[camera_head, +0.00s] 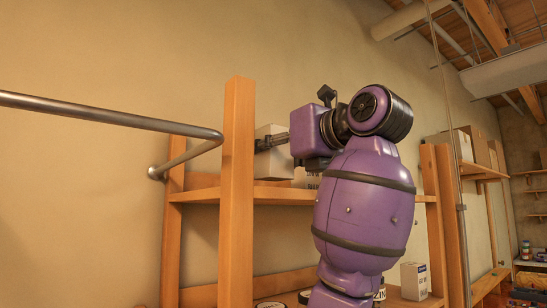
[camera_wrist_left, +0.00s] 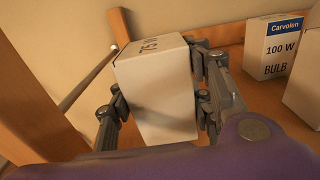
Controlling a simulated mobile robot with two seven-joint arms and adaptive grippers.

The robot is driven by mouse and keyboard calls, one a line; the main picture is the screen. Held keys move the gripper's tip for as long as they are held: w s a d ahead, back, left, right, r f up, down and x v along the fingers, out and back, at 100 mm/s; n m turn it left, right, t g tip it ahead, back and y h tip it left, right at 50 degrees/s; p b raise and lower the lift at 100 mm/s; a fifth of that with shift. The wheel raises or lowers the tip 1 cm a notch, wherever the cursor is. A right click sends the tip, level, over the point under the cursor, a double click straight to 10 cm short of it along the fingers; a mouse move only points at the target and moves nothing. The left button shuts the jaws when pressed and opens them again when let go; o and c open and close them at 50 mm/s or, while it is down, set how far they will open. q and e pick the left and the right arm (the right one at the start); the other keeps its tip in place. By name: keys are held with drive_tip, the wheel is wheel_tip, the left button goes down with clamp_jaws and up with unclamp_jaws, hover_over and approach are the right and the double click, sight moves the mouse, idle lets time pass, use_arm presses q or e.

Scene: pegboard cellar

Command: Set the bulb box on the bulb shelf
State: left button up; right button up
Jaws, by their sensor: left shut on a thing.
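My left gripper (camera_head: 274,142) is shut on a white box, the bulb box (camera_head: 267,166), with a finger on each side of it. In the left wrist view the bulb box (camera_wrist_left: 158,95) is upright between the fingers (camera_wrist_left: 160,107), with "75 W" print on its top. It is at the upper board of the wooden shelf (camera_head: 275,195), just right of the front post. I cannot tell whether its base touches the board. My right gripper is in neither view.
A "Carvolen 100 W BULB" box (camera_wrist_left: 272,48) stands on the board to the right, with another pale box (camera_wrist_left: 304,85) nearer. A metal rail (camera_head: 110,114) runs left of the post (camera_head: 237,190). A white box (camera_head: 413,281) stands on the lower shelf.

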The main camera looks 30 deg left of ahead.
use_arm(q)
drive_tip(key=shift+s+a+f, duration=0.1)
drive_tip(key=shift+f, duration=0.85)
drive_tip(key=shift+f, duration=0.1)
drive_tip(key=o, duration=1.3)
